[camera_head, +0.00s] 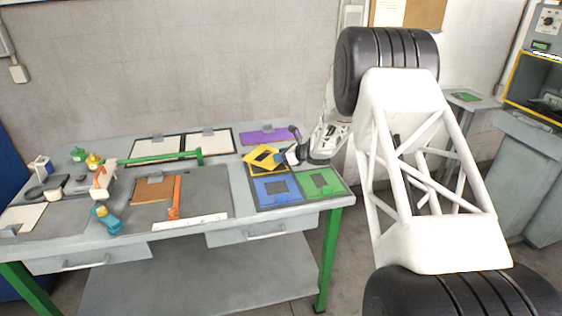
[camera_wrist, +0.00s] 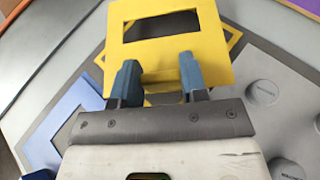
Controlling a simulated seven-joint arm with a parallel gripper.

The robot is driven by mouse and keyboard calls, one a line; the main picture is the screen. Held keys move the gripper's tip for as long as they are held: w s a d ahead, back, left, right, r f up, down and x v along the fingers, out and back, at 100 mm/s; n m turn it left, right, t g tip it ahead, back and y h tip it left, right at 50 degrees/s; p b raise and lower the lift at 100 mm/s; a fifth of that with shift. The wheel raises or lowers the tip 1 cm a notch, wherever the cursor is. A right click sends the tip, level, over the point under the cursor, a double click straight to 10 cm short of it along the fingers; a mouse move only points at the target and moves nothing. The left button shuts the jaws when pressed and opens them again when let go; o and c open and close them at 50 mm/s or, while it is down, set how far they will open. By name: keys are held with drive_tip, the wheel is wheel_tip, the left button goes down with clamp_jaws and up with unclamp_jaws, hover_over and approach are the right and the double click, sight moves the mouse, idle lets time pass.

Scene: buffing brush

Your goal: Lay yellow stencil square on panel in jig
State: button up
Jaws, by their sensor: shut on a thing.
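The yellow stencil square (camera_head: 261,155) is in my gripper (camera_head: 283,157), raised and tilted over the right part of the bench, above the blue stencil's back edge. In the wrist view the stencil (camera_wrist: 212,62) has a rectangular cut-out, and the blue-grey fingers of my gripper (camera_wrist: 158,80) are at its near edge. More yellow shows beneath it; I cannot tell what that is. A brown panel (camera_head: 150,190) lies on a grey board at the bench's middle, with an orange bar (camera_head: 176,197) along its right side. I take this for the panel in its jig.
A blue stencil (camera_head: 265,189) and a green stencil (camera_head: 328,184) lie at the bench's front right; a purple one (camera_head: 265,137) lies behind. A green bar (camera_head: 160,159) crosses near two pale framed panels. A white ruler-like strip (camera_head: 190,221) lies in front. Tools crowd the left.

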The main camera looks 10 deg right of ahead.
drive_tip(key=shift+f, duration=1.25)
drive_tip(key=shift+f, duration=0.1)
drive_tip(key=o, duration=0.9)
drive_tip(key=shift+s+d+r, duration=0.25)
drive_tip(key=shift+d+r, duration=0.05)
drive_tip(key=v, duration=1.1)
drive_tip(key=shift+s, duration=0.1)
drive_tip(key=shift+r, duration=0.1)
